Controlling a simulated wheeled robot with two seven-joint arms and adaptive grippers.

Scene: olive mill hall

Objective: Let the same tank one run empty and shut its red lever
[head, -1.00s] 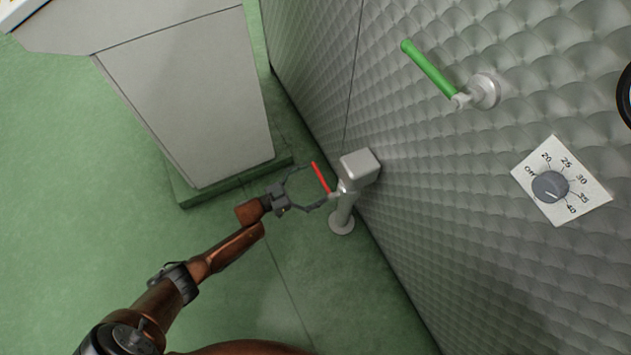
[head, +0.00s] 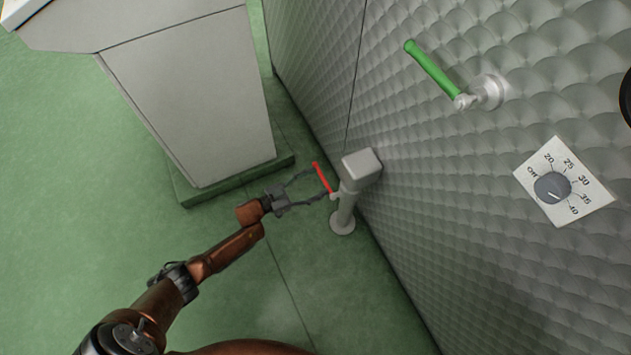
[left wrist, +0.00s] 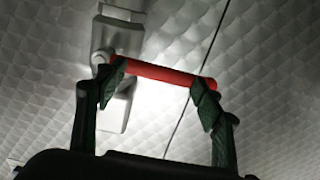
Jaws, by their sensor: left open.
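The red lever (head: 322,177) sticks out from a grey valve fitting (head: 361,166) low on the tank wall (head: 480,190). My left gripper (head: 317,184) is at the lever, its two fingers partly apart with the lever between or just ahead of their tips. In the left wrist view the red lever (left wrist: 160,73) lies crosswise, spanning the gap between the fingertips (left wrist: 158,88), one near each end of the bar. I cannot tell whether the fingers touch it. No flow of liquid shows. My right gripper is out of view.
A grey cabinet (head: 185,95) on a dark green plinth stands left of the gripper. The green floor (head: 90,210) at left is clear.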

